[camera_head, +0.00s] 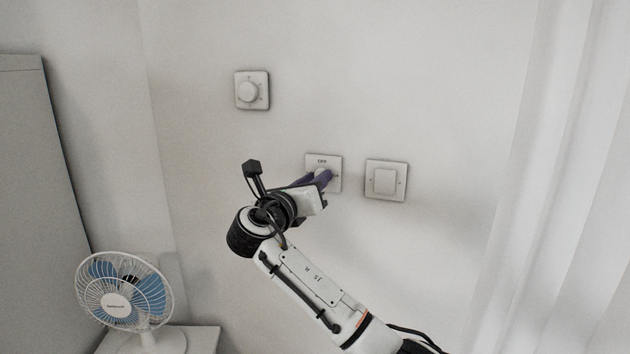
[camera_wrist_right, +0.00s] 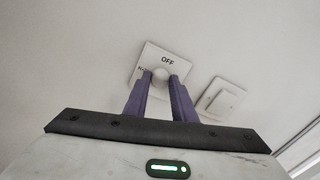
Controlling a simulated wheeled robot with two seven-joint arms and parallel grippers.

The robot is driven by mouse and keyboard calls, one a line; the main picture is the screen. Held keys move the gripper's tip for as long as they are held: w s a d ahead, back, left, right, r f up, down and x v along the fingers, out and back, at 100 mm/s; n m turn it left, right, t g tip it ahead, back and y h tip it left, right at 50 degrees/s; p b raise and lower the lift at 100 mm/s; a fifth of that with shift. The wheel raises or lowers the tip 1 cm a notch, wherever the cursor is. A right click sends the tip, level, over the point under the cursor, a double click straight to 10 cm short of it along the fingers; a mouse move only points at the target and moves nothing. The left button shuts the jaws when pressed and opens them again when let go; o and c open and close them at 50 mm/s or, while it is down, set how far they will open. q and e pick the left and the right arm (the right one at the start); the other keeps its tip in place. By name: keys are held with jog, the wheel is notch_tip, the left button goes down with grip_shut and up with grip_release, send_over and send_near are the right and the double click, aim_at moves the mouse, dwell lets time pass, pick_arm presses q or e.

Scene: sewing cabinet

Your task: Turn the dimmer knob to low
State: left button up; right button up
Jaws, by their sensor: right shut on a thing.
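The dimmer is a white square plate (camera_head: 336,160) on the wall with "OFF" printed at its top. It also shows in the right wrist view, where its plate (camera_wrist_right: 184,66) carries a round white knob (camera_wrist_right: 161,76) and a partly covered mark left of it. My right gripper (camera_head: 325,175) reaches the plate from the lower left. Its purple fingers (camera_wrist_right: 163,77) are shut on the knob, one on each side. The lower part of the plate and the knob's pointer are hidden by the fingers. My left gripper is not in view.
A white rocker switch (camera_head: 385,180) is on the wall just right of the dimmer. Another round-knob plate (camera_head: 251,90) is higher on the left. A fan (camera_head: 125,290) stands on a low white cabinet (camera_head: 203,340) at lower left. White curtains (camera_head: 570,180) hang at right.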

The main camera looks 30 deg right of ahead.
jog(key=shift+f, duration=0.1)
jog(key=o, duration=1.1)
jog(key=shift+c, duration=0.2)
jog(key=shift+a, duration=0.1)
jog(key=b+v, duration=0.1)
jog(key=v, duration=0.9)
